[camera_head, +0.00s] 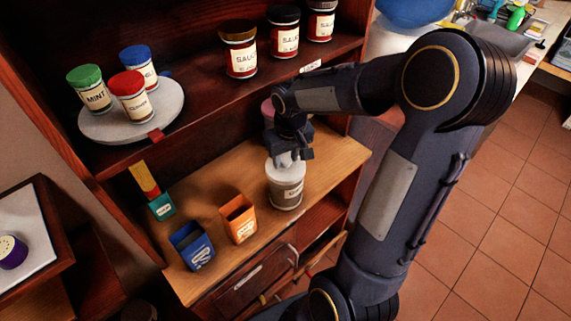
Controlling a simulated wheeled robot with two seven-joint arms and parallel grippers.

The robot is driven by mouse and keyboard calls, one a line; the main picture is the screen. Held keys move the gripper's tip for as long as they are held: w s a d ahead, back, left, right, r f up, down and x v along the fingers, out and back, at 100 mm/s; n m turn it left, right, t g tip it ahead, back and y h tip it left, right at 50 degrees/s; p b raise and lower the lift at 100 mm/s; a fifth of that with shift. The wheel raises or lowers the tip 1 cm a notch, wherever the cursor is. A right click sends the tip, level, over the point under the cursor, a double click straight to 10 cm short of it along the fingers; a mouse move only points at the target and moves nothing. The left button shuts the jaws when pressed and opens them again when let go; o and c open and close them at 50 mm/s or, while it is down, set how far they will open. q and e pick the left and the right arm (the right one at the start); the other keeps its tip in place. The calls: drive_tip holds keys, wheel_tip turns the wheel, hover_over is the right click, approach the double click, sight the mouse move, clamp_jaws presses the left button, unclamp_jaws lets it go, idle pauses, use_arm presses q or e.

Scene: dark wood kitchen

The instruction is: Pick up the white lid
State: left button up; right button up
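The white lid (286,172) sits on top of a jar (285,192) with a label, which stands upright on the wooden counter. My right gripper (287,160) points down directly over the lid, its light grey fingertips at or just above the lid's far part. The gripper hides part of the lid. I cannot tell whether the fingers touch it or how far apart they are. My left gripper is not in view.
An orange box (238,219), a blue box (193,246) and a teal box (161,207) stand left of the jar. Above, the shelf holds a round turntable (110,125) with jars, and several sauce jars (240,55). A pinkish-lidded container is partly hidden behind my gripper.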

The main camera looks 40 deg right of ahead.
drive_tip(key=c, duration=0.7)
drive_tip(key=shift+r, duration=0.1)
